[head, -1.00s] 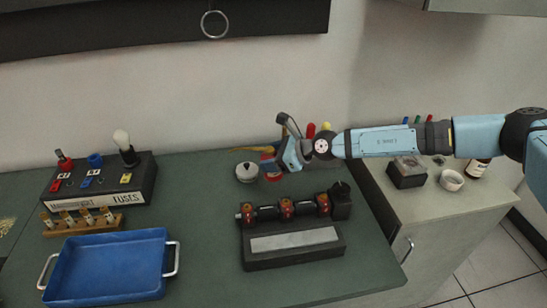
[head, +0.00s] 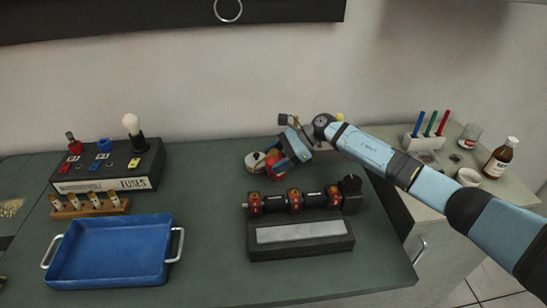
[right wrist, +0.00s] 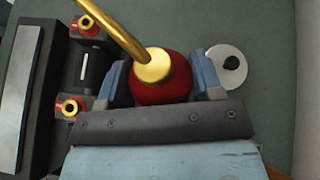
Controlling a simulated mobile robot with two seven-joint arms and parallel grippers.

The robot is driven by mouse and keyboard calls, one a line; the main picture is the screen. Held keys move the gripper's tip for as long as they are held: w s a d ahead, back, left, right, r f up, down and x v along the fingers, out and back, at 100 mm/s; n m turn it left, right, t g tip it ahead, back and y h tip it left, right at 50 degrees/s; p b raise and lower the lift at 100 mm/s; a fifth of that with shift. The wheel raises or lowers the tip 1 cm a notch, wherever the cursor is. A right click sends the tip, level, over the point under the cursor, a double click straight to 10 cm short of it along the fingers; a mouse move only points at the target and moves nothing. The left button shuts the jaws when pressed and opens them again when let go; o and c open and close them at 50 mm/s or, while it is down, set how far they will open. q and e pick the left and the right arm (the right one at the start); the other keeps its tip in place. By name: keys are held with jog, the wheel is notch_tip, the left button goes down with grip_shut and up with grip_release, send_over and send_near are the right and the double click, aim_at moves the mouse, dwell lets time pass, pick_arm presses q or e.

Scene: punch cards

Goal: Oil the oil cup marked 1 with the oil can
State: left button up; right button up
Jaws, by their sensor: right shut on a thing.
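The oil can, a red round body with a brass top and curved brass spout, shows in the right wrist view (right wrist: 160,93) between my right gripper's fingers (right wrist: 162,82). In the head view the red can (head: 273,165) is partly hidden by my right gripper (head: 281,160), which is shut on it behind the black bearing stand (head: 303,247). Three orange-red oil cups sit along the stand's shaft: left (head: 254,203), middle (head: 294,200) and right (head: 333,197). Two brass-topped cups show left of the can in the wrist view. I cannot read their numbers. My left gripper is out of view.
A white lidded pot (head: 255,161) stands close beside the can. A blue tray (head: 110,250), a fuse box (head: 105,175) and a wooden fuse rack (head: 90,206) are at left. A side counter at right holds a brown bottle (head: 501,158) and pens.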

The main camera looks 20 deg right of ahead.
jog(key=shift+r+n+t+h+p, duration=0.4)
jog(key=shift+r+h+p, duration=0.3)
jog(key=shift+p, duration=1)
jog(key=h+p, duration=0.1)
jog(key=p, duration=0.1)
jog(key=r+n+t+p, duration=0.1)
jog(key=p, duration=0.2)
jog(key=shift+w+d+r+h, duration=0.2)
jog(key=shift+r+h, duration=0.1)
jog(key=shift+h, duration=0.1)
jog(key=n+t+h+p, duration=0.1)
jog(key=p, duration=0.2)
jog(key=shift+w+r+t+p, duration=0.1)
jog(key=shift+r+t+p, duration=0.2)
jog(key=shift+r+p, duration=0.1)
notch_tip(320, 180, down, 3)
jog(key=b, duration=0.3)
jog(key=shift+d+r, duration=0.1)
jog(key=shift+r, duration=0.05)
jog(key=shift+w+f+b, duration=0.1)
jog(key=shift+f+b, duration=0.3)
jog(key=shift+f+b, duration=0.15)
jog(key=shift+b, duration=0.4)
jog(key=shift+b, duration=0.8)
